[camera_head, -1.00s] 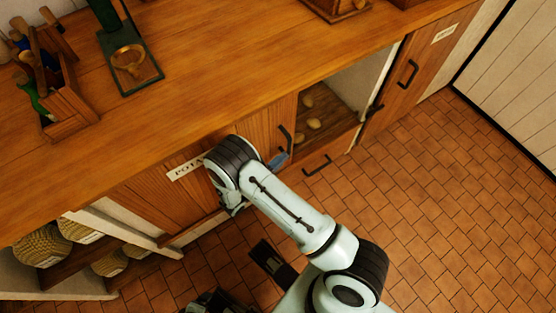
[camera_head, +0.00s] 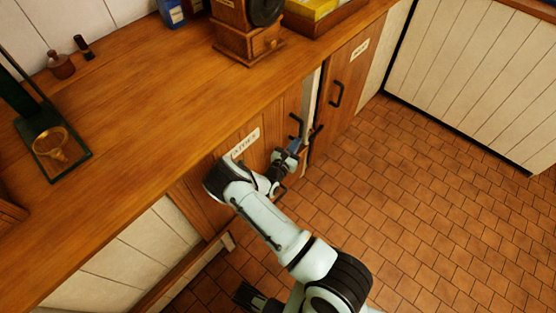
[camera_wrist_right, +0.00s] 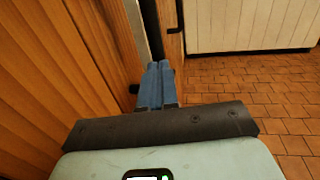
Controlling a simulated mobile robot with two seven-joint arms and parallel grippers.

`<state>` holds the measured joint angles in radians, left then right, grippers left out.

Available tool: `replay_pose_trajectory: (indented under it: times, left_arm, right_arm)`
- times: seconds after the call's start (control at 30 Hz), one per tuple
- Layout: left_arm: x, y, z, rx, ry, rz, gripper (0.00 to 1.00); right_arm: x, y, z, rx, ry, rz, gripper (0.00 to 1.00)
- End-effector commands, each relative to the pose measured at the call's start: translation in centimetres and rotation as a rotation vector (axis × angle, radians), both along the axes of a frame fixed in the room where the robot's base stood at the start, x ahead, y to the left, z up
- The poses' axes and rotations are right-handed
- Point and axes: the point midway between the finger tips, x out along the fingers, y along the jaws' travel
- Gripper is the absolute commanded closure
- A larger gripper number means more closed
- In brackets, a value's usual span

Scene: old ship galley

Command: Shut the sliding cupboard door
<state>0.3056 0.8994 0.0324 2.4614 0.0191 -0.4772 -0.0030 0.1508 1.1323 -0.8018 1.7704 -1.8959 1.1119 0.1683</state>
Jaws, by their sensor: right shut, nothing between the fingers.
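The sliding cupboard door (camera_head: 224,165), a brown wooden panel with a white label, stands under the counter, with only a narrow pale gap (camera_head: 310,98) at its right edge in the head view. Its black bar handle (camera_head: 296,127) is near that edge. My right gripper (camera_head: 296,145) is shut and empty, with its blue fingers close to the handle and the door's right edge. The wrist view shows the shut fingers (camera_wrist_right: 157,84) in front of the narrow gap, beside the door panel (camera_wrist_right: 60,80). I cannot tell whether they touch it.
A fixed wooden cupboard front (camera_head: 338,95) with a black handle is right of the gap. On the counter (camera_head: 150,120) stand a wooden grinder (camera_head: 245,38) and a green stand (camera_head: 50,145). The tiled floor (camera_head: 430,190) at the right is clear.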

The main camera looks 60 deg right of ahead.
Motion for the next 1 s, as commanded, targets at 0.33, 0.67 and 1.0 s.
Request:
replay_pose_trajectory:
  times: [0.33, 0.67, 1.0]
  left_arm:
    - [0.8, 0.4, -0.7, 0.01, -0.021, 0.009, 0.14]
    - [1.1, 0.5, -0.8, 0.014, -0.028, 0.012, 0.14]
    - [1.1, 0.5, -0.8, 0.013, -0.028, 0.012, 0.14]
  right_arm:
    - [-2.0, -7.0, -0.1, -0.001, -0.001, -0.001, 1.0]
    - [-2.5, -8.6, 0.0, 0.0, -0.001, 0.0, 1.0]
    - [-2.6, -8.8, 0.3, -0.005, -0.002, -0.002, 1.0]
